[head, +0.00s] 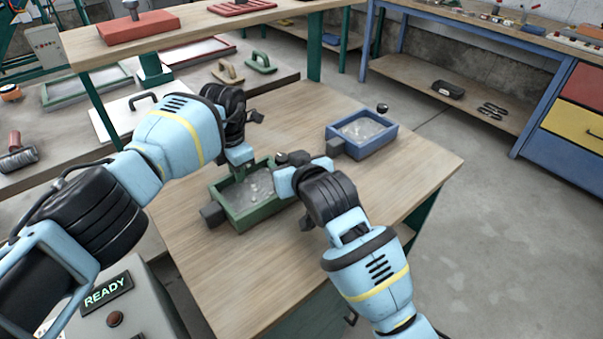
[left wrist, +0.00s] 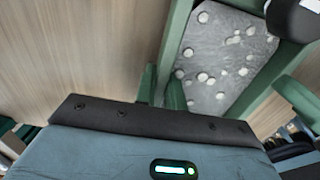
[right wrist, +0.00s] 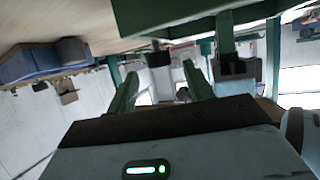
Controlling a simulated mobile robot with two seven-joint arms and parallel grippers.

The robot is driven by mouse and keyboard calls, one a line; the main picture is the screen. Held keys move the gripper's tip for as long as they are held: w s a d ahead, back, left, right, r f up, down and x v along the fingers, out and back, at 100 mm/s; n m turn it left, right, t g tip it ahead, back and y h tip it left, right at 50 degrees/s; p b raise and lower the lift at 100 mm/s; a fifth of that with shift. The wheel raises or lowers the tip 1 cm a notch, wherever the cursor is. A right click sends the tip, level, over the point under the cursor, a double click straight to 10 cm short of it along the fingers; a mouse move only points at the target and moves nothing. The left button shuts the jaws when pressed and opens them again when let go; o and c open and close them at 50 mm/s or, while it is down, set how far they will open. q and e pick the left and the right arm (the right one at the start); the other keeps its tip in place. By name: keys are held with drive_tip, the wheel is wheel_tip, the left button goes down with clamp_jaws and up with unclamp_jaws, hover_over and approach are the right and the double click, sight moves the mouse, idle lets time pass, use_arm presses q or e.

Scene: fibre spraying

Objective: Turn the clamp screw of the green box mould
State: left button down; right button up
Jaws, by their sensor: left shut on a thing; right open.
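The green box mould (head: 262,213) lies on the wooden table, filled with grey, speckled material. A dark block (head: 212,214) sits at its left end. My left gripper (head: 243,165) is shut on the mould's far wall; its fingers also show at the wall in the left wrist view (left wrist: 162,92). My right gripper (head: 287,180) is at the mould's right end. In the right wrist view its fingers (right wrist: 160,85) are apart and empty. A dark knob (head: 298,157), perhaps the clamp screw, shows beside it, partly hidden. Whether the gripper touches it I cannot tell.
A blue box mould (head: 389,142) stands to the right, with a dark knob (head: 382,107) behind it. A raised shelf (head: 195,25) runs along the back left. A grey box reading READY (head: 107,290) stands at front left. The table's front right is clear.

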drive_tip(key=v, duration=0.9)
drive_tip(key=shift+f, duration=0.1)
use_arm(q)
drive_tip(key=c, duration=1.4)
unclamp_jaws()
drive_tip(key=shift+r, duration=0.15)
wheel_tip(320, 180, up, 12)
